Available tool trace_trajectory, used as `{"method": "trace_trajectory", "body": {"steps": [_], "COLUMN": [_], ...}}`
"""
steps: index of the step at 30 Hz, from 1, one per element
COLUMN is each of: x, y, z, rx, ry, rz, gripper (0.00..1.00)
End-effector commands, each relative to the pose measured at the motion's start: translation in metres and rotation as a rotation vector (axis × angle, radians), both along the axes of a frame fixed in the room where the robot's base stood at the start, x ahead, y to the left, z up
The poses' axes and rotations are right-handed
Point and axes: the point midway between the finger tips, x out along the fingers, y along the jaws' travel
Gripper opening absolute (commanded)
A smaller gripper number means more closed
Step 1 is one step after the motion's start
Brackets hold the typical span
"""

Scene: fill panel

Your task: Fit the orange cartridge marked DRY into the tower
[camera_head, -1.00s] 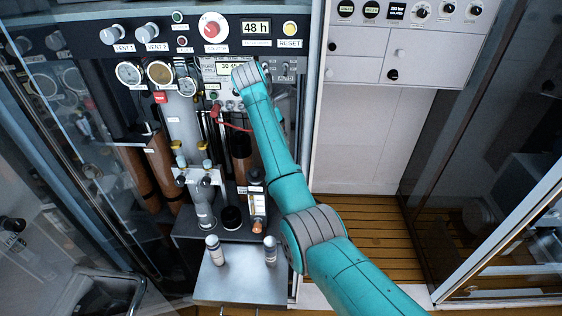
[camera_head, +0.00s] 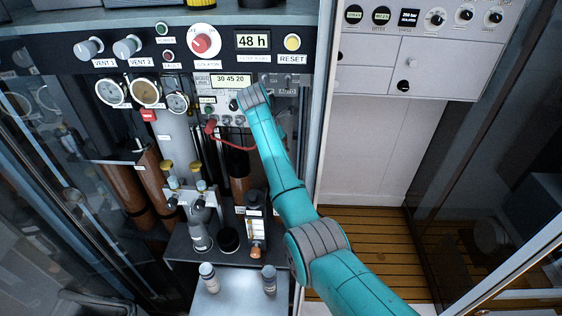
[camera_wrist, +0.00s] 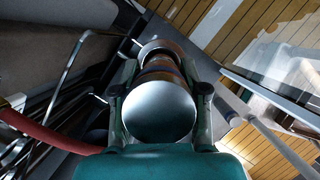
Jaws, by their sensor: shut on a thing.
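My gripper (camera_wrist: 160,95) is shut on a cylinder, the cartridge (camera_wrist: 160,112), in the wrist view. It has a bright silver end facing the camera and orange-brown bands behind it; no DRY marking is readable. In the head view my arm reaches up to the front of the panel, and my gripper is hidden or cannot be made out. An orange-brown tube (camera_head: 240,188) shows beside the arm; I cannot tell whether it is the held one. Below it, a grey block (camera_head: 218,255) carries a dark round opening (camera_head: 228,240), which may belong to the tower.
Two small bottles (camera_head: 207,277) (camera_head: 269,279) stand on the metal shelf (camera_head: 238,296). A red hose (camera_head: 232,144) hangs near my arm. Brown tubes (camera_head: 155,175) stand left. Wooden floor lies right.

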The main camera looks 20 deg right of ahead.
Motion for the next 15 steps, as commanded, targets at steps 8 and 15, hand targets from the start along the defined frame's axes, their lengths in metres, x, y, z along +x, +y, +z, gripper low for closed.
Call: {"method": "trace_trajectory", "body": {"steps": [8, 15], "x": [-0.001, 0.000], "y": [0.000, 0.000], "z": [-0.039, -0.042], "rx": [0.000, 0.000], "ry": [0.001, 0.000], "rz": [0.000, -0.001], "gripper": [0.00, 0.00]}}
